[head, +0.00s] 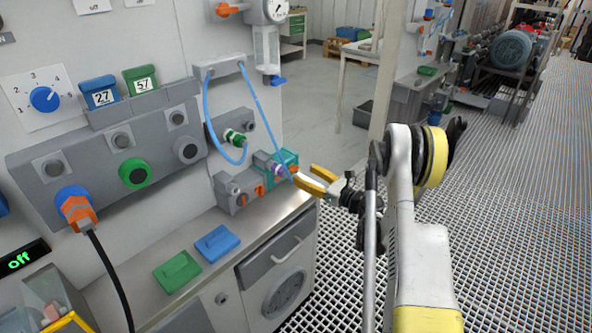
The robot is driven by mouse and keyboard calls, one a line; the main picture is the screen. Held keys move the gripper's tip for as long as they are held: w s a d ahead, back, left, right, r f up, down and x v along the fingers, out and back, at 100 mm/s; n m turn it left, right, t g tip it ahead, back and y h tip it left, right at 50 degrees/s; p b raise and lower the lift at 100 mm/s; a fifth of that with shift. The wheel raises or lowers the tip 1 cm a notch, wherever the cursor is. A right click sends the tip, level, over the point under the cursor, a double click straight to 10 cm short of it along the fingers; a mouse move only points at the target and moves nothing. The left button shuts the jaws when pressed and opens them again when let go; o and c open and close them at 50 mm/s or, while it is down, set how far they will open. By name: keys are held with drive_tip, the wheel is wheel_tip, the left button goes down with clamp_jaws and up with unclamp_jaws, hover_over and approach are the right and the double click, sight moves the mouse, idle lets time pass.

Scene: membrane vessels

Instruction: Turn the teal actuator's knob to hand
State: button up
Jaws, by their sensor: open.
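The teal actuator (289,156) sits on the wall panel near the middle of the head view, at the right end of a row of small grey blocks. A small orange part, which may be its knob (294,169), shows at its front; its setting is too small to read. My gripper (303,174) has yellow fingers spread apart, just right of the actuator and pointing at it. The fingers are open with nothing seen between them. I cannot tell whether a fingertip touches the actuator.
Grey blocks with orange knobs (240,193) sit left of the actuator. A steel counter (222,260) with green and blue trays runs below. Open grated floor (520,200) lies to the right.

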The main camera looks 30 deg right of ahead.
sight(296, 169)
drive_tip(key=shift+b+x, duration=0.55)
drive_tip(key=shift+x, duration=1.8)
drive_tip(key=c, duration=1.2)
